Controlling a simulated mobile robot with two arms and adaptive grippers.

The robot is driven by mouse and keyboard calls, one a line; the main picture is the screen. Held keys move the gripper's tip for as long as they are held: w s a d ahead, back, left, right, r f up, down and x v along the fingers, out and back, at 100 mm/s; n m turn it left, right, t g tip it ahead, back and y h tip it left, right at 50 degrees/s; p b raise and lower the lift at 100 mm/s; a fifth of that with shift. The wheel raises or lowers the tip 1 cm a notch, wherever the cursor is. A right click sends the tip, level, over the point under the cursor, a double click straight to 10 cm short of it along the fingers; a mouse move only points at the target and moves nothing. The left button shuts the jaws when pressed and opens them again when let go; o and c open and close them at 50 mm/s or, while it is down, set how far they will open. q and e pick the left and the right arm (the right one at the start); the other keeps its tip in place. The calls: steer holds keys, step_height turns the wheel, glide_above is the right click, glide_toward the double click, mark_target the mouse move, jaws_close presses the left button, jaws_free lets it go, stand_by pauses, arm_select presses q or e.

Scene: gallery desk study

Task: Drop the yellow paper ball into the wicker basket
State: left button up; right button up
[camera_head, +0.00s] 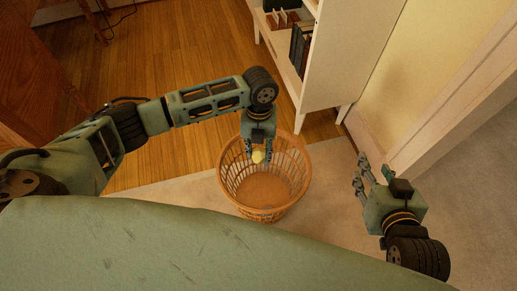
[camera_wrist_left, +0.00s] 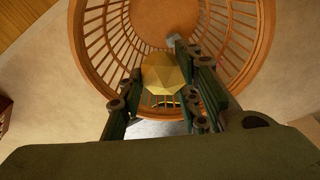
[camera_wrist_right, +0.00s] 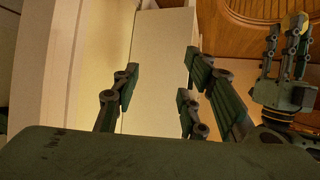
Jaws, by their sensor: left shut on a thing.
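The yellow paper ball (camera_head: 258,157) is a small faceted lump held between the fingers of my left gripper (camera_head: 257,161). In the left wrist view the ball (camera_wrist_left: 165,73) sits between the dark fingers, with the basket's opening behind it. The wicker basket (camera_head: 236,194) is round, orange-brown and slatted, and stands upright on the floor below my left gripper. Its floor (camera_wrist_left: 165,18) shows in the left wrist view. My right gripper (camera_head: 362,176) is empty, to the right of the basket. Its fingers (camera_wrist_right: 160,78) are spread apart in the right wrist view.
A white bookshelf (camera_head: 345,60) with dark books stands behind the basket on the right. A pale wall (camera_head: 420,70) and a white door frame (camera_head: 455,95) are at the right. Wooden furniture (camera_head: 35,80) is at the left. The wooden floor (camera_head: 170,50) behind the basket is mostly clear.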

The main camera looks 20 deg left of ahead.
mark_target(258, 156)
arm_select(q)
step_height(258, 156, down, 2)
steer(key=shift+f+b, duration=0.1)
steer(key=shift+b, duration=1.05)
steer(key=shift+f+b, duration=0.8)
steer(key=shift+b, duration=0.3)
arm_select(e)
steer(key=a+r+t+y, duration=0.1)
steer(key=r+t+y, duration=0.1)
steer(key=r+t, duration=0.4)
steer(key=w+a+r+t+y, duration=0.1)
steer(key=r+t, duration=0.5)
steer(key=r, duration=0.9)
steer(key=shift+a+r+n+y, duration=0.3)
steer(key=shift+a+y, duration=0.3)
arm_select(q)
steer(key=o, duration=0.9)
steer(key=r, duration=0.4)
steer(key=w+r, duration=0.1)
steer(key=r, duration=0.6)
steer(key=shift+w+a+r, duration=0.2)
steer(key=shift+w+r, duration=0.2)
